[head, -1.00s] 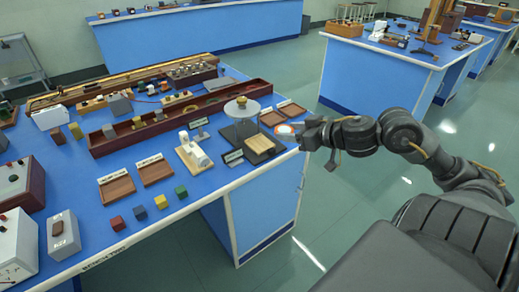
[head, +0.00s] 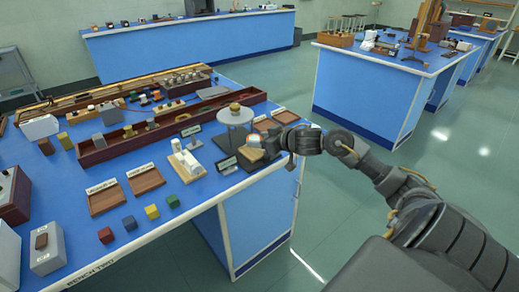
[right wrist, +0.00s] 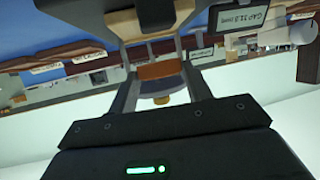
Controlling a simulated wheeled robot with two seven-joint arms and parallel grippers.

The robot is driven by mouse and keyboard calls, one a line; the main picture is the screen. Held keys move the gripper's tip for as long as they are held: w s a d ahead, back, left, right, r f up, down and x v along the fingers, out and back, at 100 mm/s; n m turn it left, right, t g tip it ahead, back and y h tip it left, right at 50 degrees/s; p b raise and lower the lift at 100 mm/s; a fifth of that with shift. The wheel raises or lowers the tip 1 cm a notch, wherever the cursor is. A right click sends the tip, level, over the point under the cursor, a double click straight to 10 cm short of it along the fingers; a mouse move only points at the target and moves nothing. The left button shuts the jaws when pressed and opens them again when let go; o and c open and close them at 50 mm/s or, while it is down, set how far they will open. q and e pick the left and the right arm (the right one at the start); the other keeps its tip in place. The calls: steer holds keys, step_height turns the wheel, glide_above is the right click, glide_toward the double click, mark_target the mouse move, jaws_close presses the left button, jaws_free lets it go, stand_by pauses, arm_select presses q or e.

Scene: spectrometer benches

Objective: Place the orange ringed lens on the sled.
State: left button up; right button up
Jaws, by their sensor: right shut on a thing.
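My right gripper (head: 272,146) is shut on the orange ringed lens and holds it over the front right part of the bench. In the right wrist view the lens's orange band (right wrist: 161,70) shows between the fingers of my right gripper (right wrist: 160,82). I cannot tell for certain which piece is the sled. My left gripper is out of view.
A round grey stand (head: 234,118) with a brass-coloured piece on top stands behind the board. A white device (head: 184,163) stands to its left. Shallow brown trays (head: 105,200) and several coloured cubes (head: 152,212) are farther left. The bench's front edge is close to my right arm.

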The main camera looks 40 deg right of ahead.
mark_target(259, 153)
steer(key=shift+w+f, duration=0.25)
steer(key=shift+f, duration=0.1)
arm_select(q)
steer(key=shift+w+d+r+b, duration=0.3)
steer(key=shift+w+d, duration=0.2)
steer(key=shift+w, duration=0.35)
arm_select(e)
steer(key=shift+f, duration=1.45)
steer(key=shift+f, duration=0.1)
steer(key=o, duration=1)
steer(key=shift+f, duration=0.1)
